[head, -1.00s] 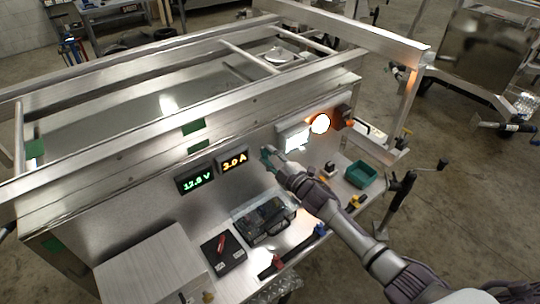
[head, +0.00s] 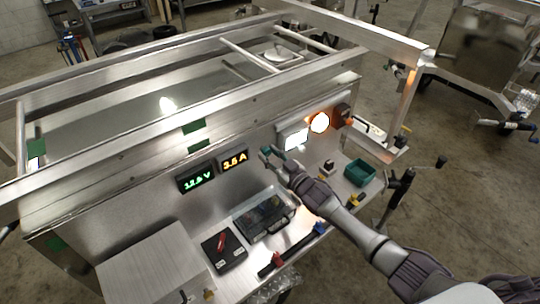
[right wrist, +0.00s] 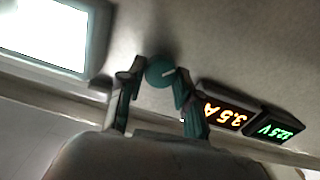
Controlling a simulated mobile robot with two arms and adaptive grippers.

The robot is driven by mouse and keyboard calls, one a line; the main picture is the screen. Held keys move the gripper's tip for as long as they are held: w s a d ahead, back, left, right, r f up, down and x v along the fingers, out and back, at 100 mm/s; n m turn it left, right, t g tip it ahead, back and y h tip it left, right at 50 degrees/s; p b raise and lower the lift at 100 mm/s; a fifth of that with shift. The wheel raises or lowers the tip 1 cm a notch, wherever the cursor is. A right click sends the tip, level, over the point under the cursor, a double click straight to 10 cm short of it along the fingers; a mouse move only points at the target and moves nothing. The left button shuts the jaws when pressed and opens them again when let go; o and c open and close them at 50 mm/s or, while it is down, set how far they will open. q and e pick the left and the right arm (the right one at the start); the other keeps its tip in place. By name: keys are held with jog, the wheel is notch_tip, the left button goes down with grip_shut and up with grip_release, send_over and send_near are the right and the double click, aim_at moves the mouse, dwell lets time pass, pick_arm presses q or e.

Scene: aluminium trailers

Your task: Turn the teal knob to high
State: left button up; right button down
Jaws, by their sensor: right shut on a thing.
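The teal knob (right wrist: 160,71) sits on the metal front panel, with a white pointer line on its face, in the right wrist view. My right gripper (right wrist: 152,85) has one finger on each side of the knob and is shut on it. In the head view my right gripper (head: 272,155) reaches the panel from the lower right and covers most of the knob. The amber display (head: 234,160) reads 3.5 A. My left gripper is not in view.
Below, the shelf holds a clear-lidded case (head: 262,218), a black box with a red lever (head: 224,249) and a teal bin (head: 359,173).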

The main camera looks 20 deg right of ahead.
jog(key=shift+f+m, duration=0.15)
jog(key=shift+m, duration=1.45)
jog(key=c, duration=0.8)
grip_release()
jog(key=shift+o, duration=0.2)
jog(key=shift+d, duration=0.1)
jog(key=v, duration=1.2)
